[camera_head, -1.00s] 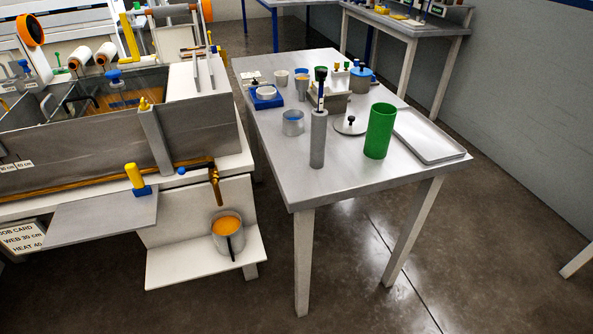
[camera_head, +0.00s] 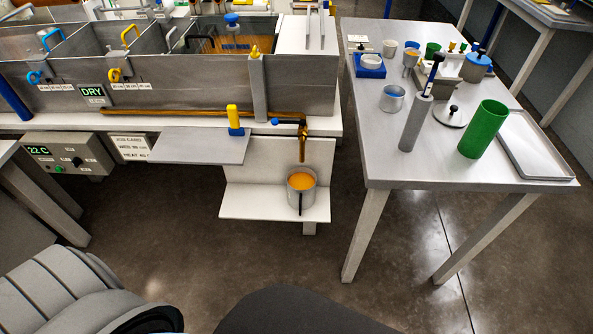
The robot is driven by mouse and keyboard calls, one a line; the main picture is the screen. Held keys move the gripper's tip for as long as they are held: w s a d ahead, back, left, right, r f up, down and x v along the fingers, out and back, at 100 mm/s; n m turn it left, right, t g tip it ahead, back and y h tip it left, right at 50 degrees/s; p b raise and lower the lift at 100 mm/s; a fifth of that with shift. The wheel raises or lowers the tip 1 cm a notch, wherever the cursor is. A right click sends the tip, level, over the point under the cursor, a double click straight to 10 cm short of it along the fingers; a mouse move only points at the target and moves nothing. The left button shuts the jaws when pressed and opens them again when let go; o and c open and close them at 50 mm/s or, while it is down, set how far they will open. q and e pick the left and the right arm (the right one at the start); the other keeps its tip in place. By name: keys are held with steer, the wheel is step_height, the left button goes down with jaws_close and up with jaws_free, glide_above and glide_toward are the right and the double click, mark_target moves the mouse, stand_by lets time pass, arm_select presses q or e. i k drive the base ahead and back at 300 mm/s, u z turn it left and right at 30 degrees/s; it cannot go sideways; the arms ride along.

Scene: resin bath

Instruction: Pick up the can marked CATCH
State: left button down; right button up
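A grey metal can (camera_head: 293,199) with orange liquid at its top stands upright on a low white shelf (camera_head: 250,205). It is under a brown spout (camera_head: 302,146) at the end of the bath. A dark strip runs down its front. No CATCH lettering is readable on it at this size. A smaller grey cup (camera_head: 392,101) stands on the table to the right, also without readable lettering. Neither of my grippers is in view. Grey parts of my own body fill the lower left and bottom edge.
The resin bath (camera_head: 190,101) stands behind the shelf, with a grey plate (camera_head: 200,148) jutting out at left. A table (camera_head: 375,160) at right holds a green cylinder (camera_head: 484,130), a grey holder (camera_head: 414,125) and a tray (camera_head: 535,150). Floor before the shelf is clear.

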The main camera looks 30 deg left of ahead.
mark_target(301, 180)
steer(key=u, duration=0.8)
steer(key=k, duration=1.3)
steer(key=z, duration=0.8)
steer(key=i, duration=0.6)
steer(key=z, duration=0.95)
steer(key=i, duration=1)
steer(key=u, duration=0.85)
steer(key=i, duration=0.7)
steer(key=u, duration=0.85)
